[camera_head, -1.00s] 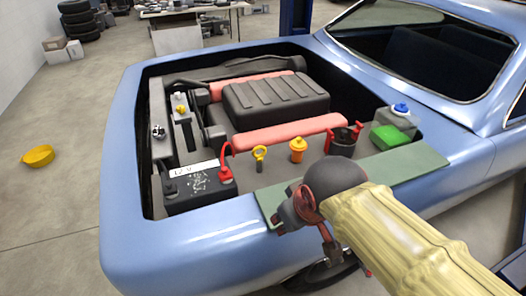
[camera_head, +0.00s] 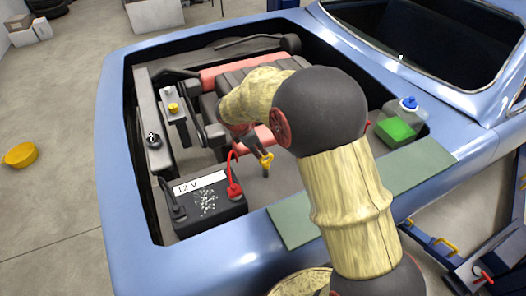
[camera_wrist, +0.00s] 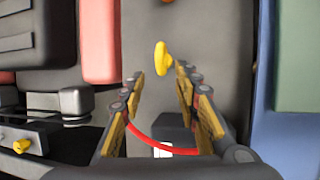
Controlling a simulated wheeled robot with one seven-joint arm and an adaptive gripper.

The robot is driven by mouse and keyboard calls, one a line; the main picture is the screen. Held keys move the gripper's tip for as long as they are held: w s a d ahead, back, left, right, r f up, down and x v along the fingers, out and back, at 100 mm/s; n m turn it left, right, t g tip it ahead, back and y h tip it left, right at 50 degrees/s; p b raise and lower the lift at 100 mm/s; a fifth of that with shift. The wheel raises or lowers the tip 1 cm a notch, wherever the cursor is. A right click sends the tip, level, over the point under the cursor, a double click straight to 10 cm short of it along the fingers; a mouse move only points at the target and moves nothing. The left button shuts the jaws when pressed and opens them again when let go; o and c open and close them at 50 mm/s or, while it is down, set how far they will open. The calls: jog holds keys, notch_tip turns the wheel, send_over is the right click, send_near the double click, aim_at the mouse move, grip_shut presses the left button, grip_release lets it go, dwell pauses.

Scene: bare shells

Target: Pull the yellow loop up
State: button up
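The yellow loop (camera_head: 267,161) stands upright on a dark stem in the engine bay, just right of the battery. It also shows in the wrist view (camera_wrist: 162,58), seen from above, in line with the gap between my fingers and near their tips. My gripper (camera_head: 257,150) points down beside the loop, partly hidden by my arm. In the wrist view my gripper (camera_wrist: 160,82) is open, with its two fingers apart and nothing between the pads. I cannot tell how far below the fingertips the loop lies.
The black 12 V battery (camera_head: 207,205) with a red cable (camera_head: 233,170) stands left of the loop. A yellow cap (camera_head: 173,108) is farther left. The green mat (camera_head: 292,226) lies on the fender. A blue-capped tank (camera_head: 408,112) stands at right. An orange part (camera_wrist: 172,2) shows at the wrist view's top.

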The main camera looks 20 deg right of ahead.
jog(key=b+x, duration=0.2)
jog(key=x, duration=0.6)
jog(key=shift+w, duration=0.1)
jog(key=shift+c, duration=1.3)
grip_shut()
